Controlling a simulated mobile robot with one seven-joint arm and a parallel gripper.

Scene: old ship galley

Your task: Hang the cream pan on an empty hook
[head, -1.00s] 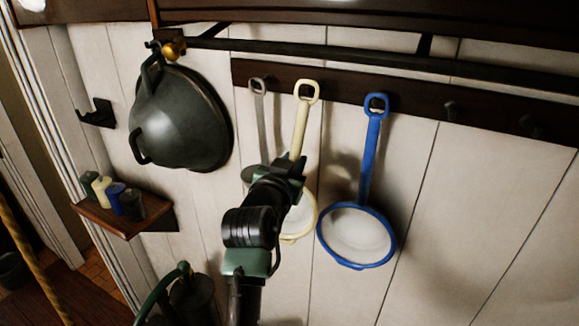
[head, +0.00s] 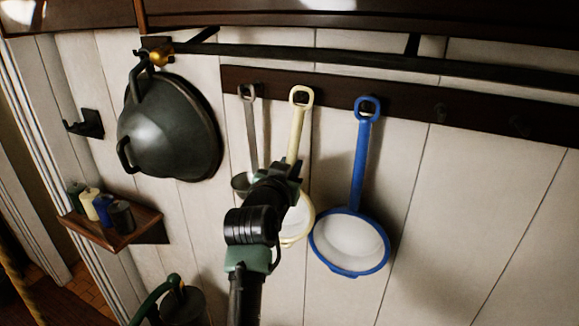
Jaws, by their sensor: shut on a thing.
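The cream pan (head: 297,136) hangs upright against the wall, its handle eye in front of the dark hook rail (head: 400,109). A hook inside its eye is not clear, so I cannot tell whether it rests on one. My gripper (head: 289,168) is shut on the lower part of its handle and covers much of the round pan below. To its left a grey ladle (head: 252,135) hangs on the rail. To its right the blue pan (head: 362,158) hangs on a hook. Two empty hooks show further right, a nearer one (head: 440,112) and a farther one (head: 519,125).
A dark bar (head: 330,54) runs above the rail. A small shelf (head: 120,229) with several little pots stands out at the lower left. The wall right of the blue pan is clear.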

